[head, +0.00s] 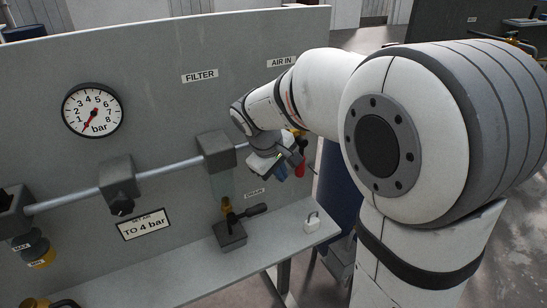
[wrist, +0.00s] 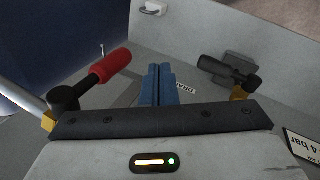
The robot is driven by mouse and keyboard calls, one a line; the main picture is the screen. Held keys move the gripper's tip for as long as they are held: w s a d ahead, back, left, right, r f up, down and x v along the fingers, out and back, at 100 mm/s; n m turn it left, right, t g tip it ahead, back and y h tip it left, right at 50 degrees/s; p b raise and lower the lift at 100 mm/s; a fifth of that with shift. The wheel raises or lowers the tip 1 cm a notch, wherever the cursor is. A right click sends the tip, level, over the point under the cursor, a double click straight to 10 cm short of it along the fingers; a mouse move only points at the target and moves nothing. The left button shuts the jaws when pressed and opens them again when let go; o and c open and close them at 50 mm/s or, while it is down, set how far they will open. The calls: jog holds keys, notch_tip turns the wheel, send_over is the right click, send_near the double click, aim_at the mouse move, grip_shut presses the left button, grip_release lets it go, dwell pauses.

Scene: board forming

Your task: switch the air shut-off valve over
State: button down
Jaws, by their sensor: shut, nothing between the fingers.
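The air shut-off valve has a red-gripped lever (wrist: 112,66) on a black pivot, with a brass body (wrist: 48,122) on the grey pipe. In the wrist view the lever slants up and right, across the pipe's line. In the head view the red lever (head: 300,166) shows below the AIR IN label, partly hidden by my gripper. My gripper (wrist: 161,84) is shut and empty, its blue fingers to the right of the red lever. A gap shows between them in the wrist view. In the head view my gripper (head: 280,174) is in front of the panel's right end.
A padlock (head: 311,222) lies on the shelf's right end. The gauge (head: 93,110) needle points low.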

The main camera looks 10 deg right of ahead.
jog(key=shift+w+d+f+p, duration=0.1)
jog(key=shift+w+d+p, duration=0.2)
jog(key=shift+w+d, duration=0.45)
jog(key=shift+w+d+f+p, duration=0.1)
jog(key=shift+w+d+p, duration=0.3)
jog(key=shift+d, duration=0.55)
